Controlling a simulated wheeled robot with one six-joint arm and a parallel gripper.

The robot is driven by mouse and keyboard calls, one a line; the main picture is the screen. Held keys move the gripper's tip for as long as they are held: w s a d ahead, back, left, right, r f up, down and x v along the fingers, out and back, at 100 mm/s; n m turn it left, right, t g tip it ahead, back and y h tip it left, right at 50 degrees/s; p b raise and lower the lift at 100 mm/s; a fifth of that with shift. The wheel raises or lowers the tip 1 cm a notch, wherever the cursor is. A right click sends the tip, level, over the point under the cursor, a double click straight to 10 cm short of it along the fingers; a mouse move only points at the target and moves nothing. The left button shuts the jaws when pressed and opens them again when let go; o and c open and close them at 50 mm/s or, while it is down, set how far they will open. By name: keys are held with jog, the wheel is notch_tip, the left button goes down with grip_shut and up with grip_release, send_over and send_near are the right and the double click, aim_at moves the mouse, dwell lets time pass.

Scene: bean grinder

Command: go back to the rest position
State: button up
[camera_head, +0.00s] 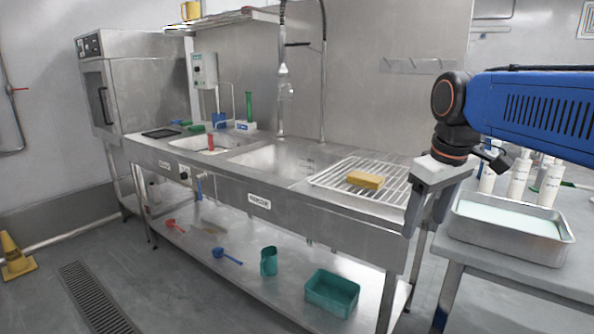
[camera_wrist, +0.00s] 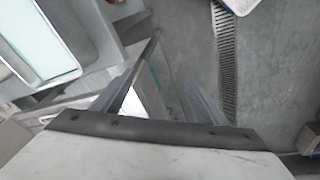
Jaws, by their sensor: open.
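My gripper (camera_head: 427,207) hangs at the right end of the steel sink counter (camera_head: 330,215), with its fingers pointing down. It is open and nothing shows between the fingers. In the wrist view my gripper (camera_wrist: 165,98) shows its two fingers apart, with the counter's edge and the floor beyond them. My blue arm reaches in from the right side of the head view. No bean grinder shows in either view.
A white wire rack (camera_head: 330,182) with a yellow sponge (camera_head: 365,180) lies left of my gripper. A metal tray (camera_head: 500,238) of pale liquid and white bottles (camera_head: 520,178) stand at right. A teal bin (camera_head: 332,292) sits on the lower shelf. Floor at left is mostly clear.

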jog(key=s+d+f+m+t, duration=0.2)
jog(key=s+f+m, duration=0.3)
jog(key=s+f, duration=1.1)
jog(key=shift+d+f, duration=0.15)
jog(key=shift+f, duration=0.7)
